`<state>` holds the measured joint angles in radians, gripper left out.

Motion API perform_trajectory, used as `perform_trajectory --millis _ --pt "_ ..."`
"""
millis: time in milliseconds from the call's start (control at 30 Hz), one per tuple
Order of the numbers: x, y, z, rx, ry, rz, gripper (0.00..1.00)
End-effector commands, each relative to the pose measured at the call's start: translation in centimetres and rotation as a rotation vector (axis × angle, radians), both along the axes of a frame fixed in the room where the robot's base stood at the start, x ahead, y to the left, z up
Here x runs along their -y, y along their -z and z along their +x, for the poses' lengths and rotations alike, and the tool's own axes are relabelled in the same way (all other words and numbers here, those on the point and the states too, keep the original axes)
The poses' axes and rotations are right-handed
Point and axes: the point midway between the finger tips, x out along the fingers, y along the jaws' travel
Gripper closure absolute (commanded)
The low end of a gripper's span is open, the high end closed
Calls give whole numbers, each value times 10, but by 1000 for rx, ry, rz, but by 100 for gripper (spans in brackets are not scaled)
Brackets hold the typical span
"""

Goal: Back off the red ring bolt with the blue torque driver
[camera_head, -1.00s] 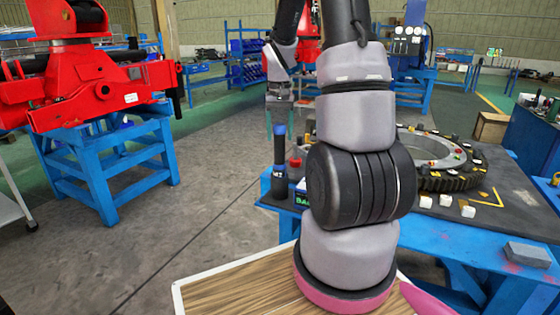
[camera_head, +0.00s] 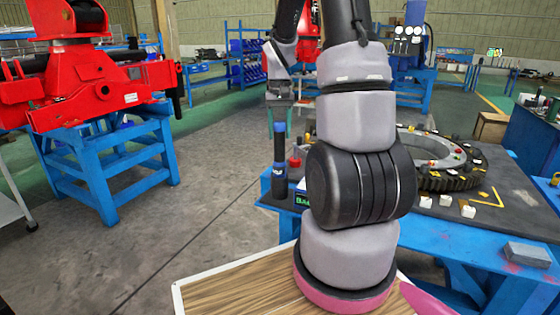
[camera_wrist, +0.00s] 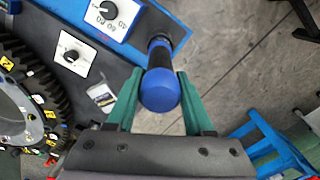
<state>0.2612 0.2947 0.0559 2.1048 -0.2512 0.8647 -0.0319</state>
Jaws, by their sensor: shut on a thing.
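The blue torque driver (camera_head: 280,152) is upright, black with a blue top, at the left corner of the blue work table. My gripper (camera_head: 279,118) points down from above and is shut on its blue top. In the wrist view the green fingers of my gripper (camera_wrist: 160,98) lie on either side of the blue cap (camera_wrist: 160,90), with the black body running away below it. The ring (camera_head: 468,182) on the table carries several coloured bolts. Red marks show on it, but I cannot tell which is the red ring bolt. My arm hides the ring's left part.
A red-topped tool (camera_head: 295,160) stands close beside the driver. White dial boxes (camera_wrist: 110,18) sit near it on the table. A grey block (camera_head: 527,253) lies at the table's front right. A red machine (camera_head: 105,88) on a blue stand is at left. The floor between is clear.

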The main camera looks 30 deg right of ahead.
Motion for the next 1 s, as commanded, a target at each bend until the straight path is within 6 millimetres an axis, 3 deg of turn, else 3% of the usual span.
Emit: perform_trajectory --millis 1000 --pt "0 -46 1 4 0 -2 100"
